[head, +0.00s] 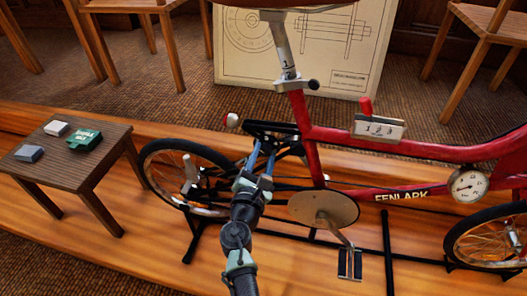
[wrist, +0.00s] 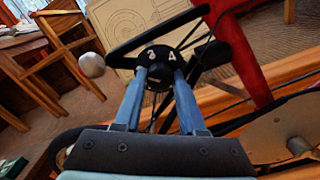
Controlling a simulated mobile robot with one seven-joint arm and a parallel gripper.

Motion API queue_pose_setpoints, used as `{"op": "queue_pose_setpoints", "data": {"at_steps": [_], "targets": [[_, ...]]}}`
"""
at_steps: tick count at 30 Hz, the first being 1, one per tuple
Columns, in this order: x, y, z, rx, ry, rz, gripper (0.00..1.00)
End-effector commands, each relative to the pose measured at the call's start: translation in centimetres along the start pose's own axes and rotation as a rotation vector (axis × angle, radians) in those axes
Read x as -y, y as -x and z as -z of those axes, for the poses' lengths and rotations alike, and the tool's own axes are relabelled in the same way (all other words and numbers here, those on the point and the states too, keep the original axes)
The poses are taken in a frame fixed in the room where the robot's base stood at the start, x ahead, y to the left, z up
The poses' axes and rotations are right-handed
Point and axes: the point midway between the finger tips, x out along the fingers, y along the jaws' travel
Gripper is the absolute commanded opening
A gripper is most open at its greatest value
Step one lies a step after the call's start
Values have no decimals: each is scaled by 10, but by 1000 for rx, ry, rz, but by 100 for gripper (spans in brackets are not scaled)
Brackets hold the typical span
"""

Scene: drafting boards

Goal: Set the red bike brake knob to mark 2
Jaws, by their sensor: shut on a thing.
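The red bike (head: 315,155) stands side-on on a black stand. The brake knob (wrist: 157,54) is a dark round part behind its seat tube, with white numerals 3 and 4 on the part that shows in the wrist view. My gripper (wrist: 160,76) is shut on the knob, with one blue finger on each side of it. In the head view my gripper (head: 262,157) reaches in over the rear wheel, and its fingers partly cover the knob. I cannot see mark 2 on the knob or tell which mark it is set to.
Black bars lie close around the knob. A red lever over a plate marked 1 2 3 (head: 379,128) and a round gauge (head: 468,186) sit on the frame. A small table (head: 75,172) with several small items stands left. The crank (head: 323,208) is right of my gripper.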

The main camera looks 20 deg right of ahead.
Motion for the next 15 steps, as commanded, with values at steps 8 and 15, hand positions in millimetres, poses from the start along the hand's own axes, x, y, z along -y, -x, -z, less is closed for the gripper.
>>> {"op": "queue_pose_setpoints", "data": {"at_steps": [8,15], "targets": [[0,1,1,-2,138,1,0],[0,1,1,-2,185,1,0]]}}
